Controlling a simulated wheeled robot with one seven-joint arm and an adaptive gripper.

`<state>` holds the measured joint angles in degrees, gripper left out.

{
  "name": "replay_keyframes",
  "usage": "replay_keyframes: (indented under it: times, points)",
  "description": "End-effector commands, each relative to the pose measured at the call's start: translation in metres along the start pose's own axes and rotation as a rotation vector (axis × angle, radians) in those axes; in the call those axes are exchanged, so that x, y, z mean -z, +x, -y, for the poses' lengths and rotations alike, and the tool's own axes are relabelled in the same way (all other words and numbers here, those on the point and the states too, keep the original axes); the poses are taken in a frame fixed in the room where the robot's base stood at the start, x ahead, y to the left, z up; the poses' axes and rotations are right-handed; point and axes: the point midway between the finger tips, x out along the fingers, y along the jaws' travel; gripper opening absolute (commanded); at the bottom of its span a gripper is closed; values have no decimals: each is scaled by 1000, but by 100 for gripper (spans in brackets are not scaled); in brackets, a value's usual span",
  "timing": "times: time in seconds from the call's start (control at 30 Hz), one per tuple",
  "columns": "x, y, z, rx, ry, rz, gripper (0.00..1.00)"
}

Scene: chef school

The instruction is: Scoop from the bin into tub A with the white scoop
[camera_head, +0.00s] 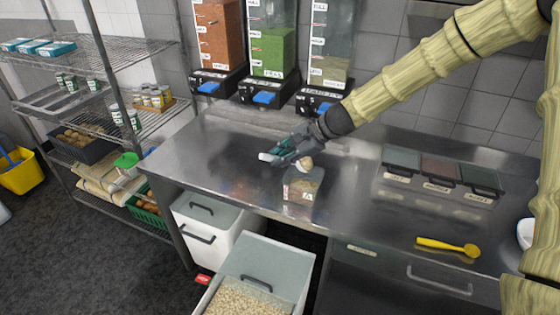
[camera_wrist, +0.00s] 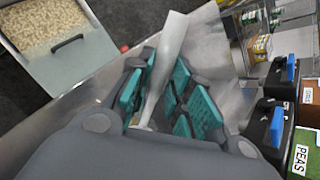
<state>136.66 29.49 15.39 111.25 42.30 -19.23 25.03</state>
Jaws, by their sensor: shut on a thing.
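My gripper (camera_head: 285,152) is shut on the white scoop (camera_head: 268,157) above the steel counter. In the wrist view the scoop's pale handle (camera_wrist: 167,55) runs between the teal finger pads of my gripper (camera_wrist: 168,98). The scoop's bowl end looks beige and is just above the back of clear tub A (camera_head: 302,187); whether it touches the rim, I cannot tell. Tub A stands near the counter's front edge with some beige contents showing. The open bin (camera_head: 240,300) of beige pieces is below the counter front; it also shows in the wrist view (camera_wrist: 42,28).
A yellow scoop (camera_head: 447,245) lies on the counter at right. Several lidded containers (camera_head: 440,170) stand behind it. Dispensers (camera_head: 268,45) line the back wall. A closed white bin (camera_head: 205,225) is under the counter. The counter left of my gripper is clear.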

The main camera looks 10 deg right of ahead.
Motion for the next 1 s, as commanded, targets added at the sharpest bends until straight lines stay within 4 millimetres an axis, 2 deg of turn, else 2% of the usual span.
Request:
replay_keyframes:
  times: [1.0]
  points:
    - [2, -7, 4, 149, 58, 70, 0]
